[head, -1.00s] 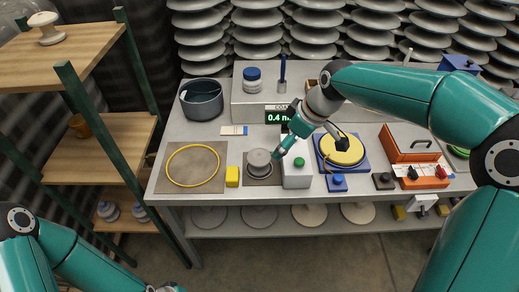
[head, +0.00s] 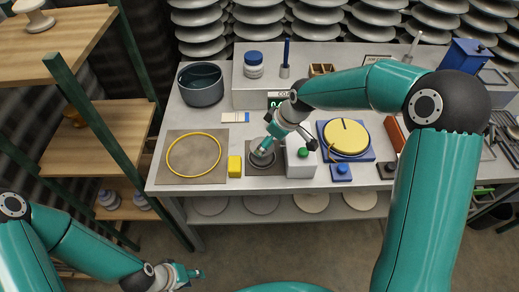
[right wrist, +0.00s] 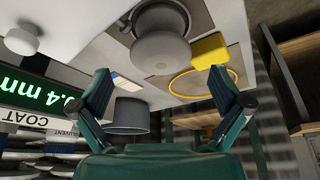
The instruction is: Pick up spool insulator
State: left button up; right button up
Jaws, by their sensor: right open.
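A grey spool-shaped insulator (right wrist: 160,48) with a rounded end shows in the right wrist view, just beyond and between the open fingers of my right gripper (right wrist: 160,85). Nothing is between the fingertips. In the head view the insulator (head: 262,158) stands on a dark square mat on the bench, partly hidden by my right gripper (head: 264,149), which is over it. I cannot tell whether they touch. My left gripper (head: 190,273) is empty low in front of the bench; its opening is unclear.
A yellow ring (head: 194,155) lies on a brown mat. A dark pot (head: 201,84) and a gauge box (head: 250,97) stand behind. A wooden shelf (head: 110,145) is at left.

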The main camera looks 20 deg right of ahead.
jog(key=shift+p+x, duration=0.9)
jog(key=shift+x, duration=1.85)
jog(key=c, duration=1.2)
jog(key=shift+w, duration=0.1)
jog(key=c, duration=0.5)
jog(key=shift+o, duration=0.2)
jog(key=shift+r, duration=0.1)
